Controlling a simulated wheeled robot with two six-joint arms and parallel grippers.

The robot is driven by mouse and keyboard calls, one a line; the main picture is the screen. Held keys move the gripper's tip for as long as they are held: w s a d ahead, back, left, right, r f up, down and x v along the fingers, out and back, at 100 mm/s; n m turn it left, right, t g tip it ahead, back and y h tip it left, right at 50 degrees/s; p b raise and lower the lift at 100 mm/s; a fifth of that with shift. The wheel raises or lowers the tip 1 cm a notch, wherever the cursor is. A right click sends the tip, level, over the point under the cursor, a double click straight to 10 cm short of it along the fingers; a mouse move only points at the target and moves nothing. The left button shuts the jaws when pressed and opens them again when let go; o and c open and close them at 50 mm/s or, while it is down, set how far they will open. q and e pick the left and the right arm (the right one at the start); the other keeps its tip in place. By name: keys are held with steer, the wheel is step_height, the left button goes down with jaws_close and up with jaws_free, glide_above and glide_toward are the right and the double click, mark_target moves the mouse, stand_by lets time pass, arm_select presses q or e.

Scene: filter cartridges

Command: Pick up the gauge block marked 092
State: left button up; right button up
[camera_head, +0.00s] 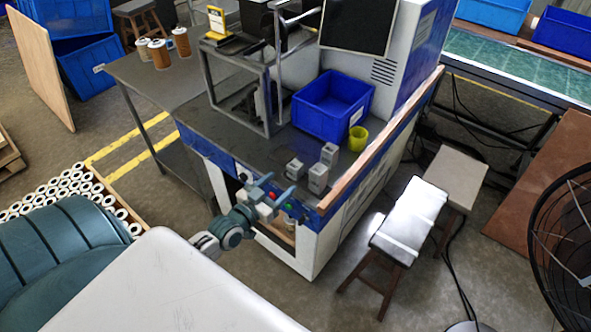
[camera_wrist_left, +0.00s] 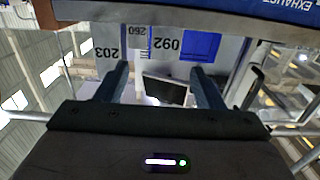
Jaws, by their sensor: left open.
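The gauge block marked 092 (camera_head: 294,168) is a small grey block standing near the table's front corner. In the left wrist view, which is upside down, its label 092 (camera_wrist_left: 167,45) faces me, between the fingers and towards the right one. A block marked 203 (camera_wrist_left: 107,50) and, farther back, one marked 260 (camera_wrist_left: 135,40) stand beside it; two other grey blocks (camera_head: 318,179) (camera_head: 330,155) show in the head view. My left gripper (camera_head: 273,194) is open and empty, just short of the blocks at the table edge. My right gripper is not in view.
A blue bin (camera_head: 325,112) and a yellow-green cup (camera_head: 358,138) stand behind the blocks. A wooden strip (camera_head: 375,147) edges the table's right side. A metal frame (camera_head: 235,88) stands at the left. The dark tabletop left of the blocks is clear.

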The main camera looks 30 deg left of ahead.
mark_target(300, 162)
arm_select(q)
steer(key=shift+w+a, duration=0.2)
steer(key=shift+w, duration=0.2)
steer(key=w+b, duration=0.2)
steer(key=w, duration=0.3)
steer(key=shift+d, duration=0.2)
steer(key=w+b, duration=0.2)
steer(key=w, duration=0.2)
steer(key=shift+w+r, duration=0.1)
steer(key=shift+w+d, duration=0.1)
steer(key=shift+w, duration=0.45)
steer(key=shift+s+r, duration=0.1)
